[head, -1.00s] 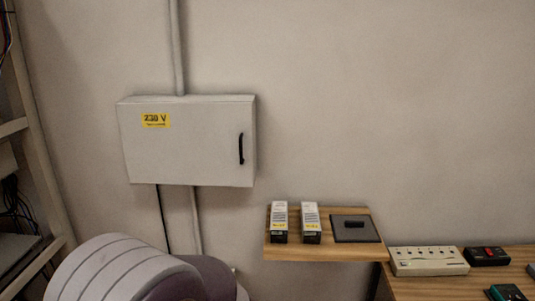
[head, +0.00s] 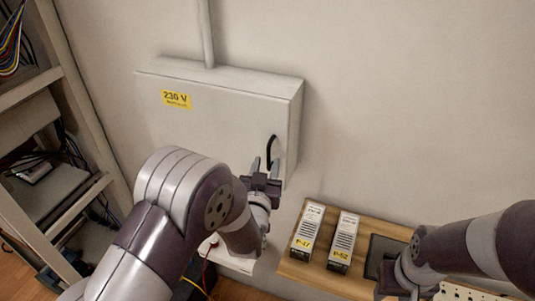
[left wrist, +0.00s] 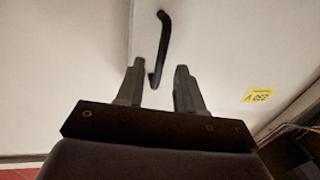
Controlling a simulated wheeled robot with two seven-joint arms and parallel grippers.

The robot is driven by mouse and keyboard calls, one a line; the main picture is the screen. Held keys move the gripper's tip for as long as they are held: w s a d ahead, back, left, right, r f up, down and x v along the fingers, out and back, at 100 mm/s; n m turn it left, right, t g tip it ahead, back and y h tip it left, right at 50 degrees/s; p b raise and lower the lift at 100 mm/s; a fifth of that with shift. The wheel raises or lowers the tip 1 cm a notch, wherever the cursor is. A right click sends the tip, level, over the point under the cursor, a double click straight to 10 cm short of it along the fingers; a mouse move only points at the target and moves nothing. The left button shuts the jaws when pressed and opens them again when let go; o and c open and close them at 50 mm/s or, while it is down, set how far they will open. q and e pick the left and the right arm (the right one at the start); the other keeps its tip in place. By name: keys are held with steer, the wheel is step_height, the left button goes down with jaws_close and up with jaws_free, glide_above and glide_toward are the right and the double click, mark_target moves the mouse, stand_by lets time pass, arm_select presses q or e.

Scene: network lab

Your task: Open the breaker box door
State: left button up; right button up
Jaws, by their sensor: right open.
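The breaker box (head: 225,115) is a pale grey cabinet on the wall with a yellow 230 V label (head: 176,99). Its door looks closed. A black bar handle (head: 272,151) stands upright near the door's right edge. My left gripper (head: 265,165) is open and empty, just below and in front of the handle. In the left wrist view the handle (left wrist: 162,45) lies beyond the fingertips, its near end lined up with the gap between the open fingers (left wrist: 160,77). My right gripper (head: 388,283) is at the lower right, partly hidden, over the shelf area.
A wooden shelf (head: 325,279) below right of the box carries two labelled modules (head: 307,232) (head: 343,243) and a dark plate (head: 386,252). A rack (head: 45,150) with cables stands at the left. The wall right of the box is clear.

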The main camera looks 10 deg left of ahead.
arm_select(q)
steer(key=shift+w+r, duration=0.25)
steer(key=shift+r, duration=0.1)
steer(key=shift+w+f, duration=0.3)
steer(key=shift+w, duration=0.45)
steer(key=shift+c, duration=0.6)
steer(key=c, duration=0.5)
steer(key=shift+s+r, duration=0.15)
steer(key=shift+s, duration=0.15)
jaws_close()
steer(key=shift+w+r, duration=0.1)
steer(key=shift+w, duration=0.05)
